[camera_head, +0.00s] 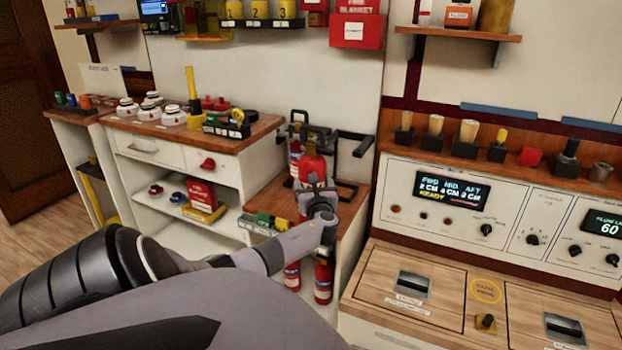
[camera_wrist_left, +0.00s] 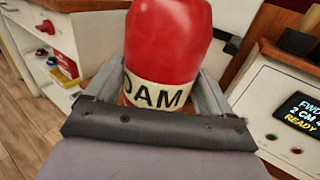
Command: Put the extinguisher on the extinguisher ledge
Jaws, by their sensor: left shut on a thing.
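My left gripper (camera_head: 318,195) is shut on a red extinguisher (camera_head: 312,166) above a low wooden ledge (camera_head: 350,206) between the cabinet and the console. In the left wrist view the extinguisher (camera_wrist_left: 168,40) sits between both fingers of the gripper (camera_wrist_left: 155,88), and its pale label partly reads "OAM". My gripper and arm hide much of it in the head view, so I cannot tell whether its base touches the ledge. Black brackets (camera_head: 352,140) stand behind it. My right gripper is not in view.
Another red extinguisher (camera_head: 294,160) stands close behind on the left. More extinguishers (camera_head: 323,282) stand below the ledge. Small coloured blocks (camera_head: 265,220) lie left of my gripper. The white cabinet (camera_head: 225,160) is left and the control console (camera_head: 455,205) right.

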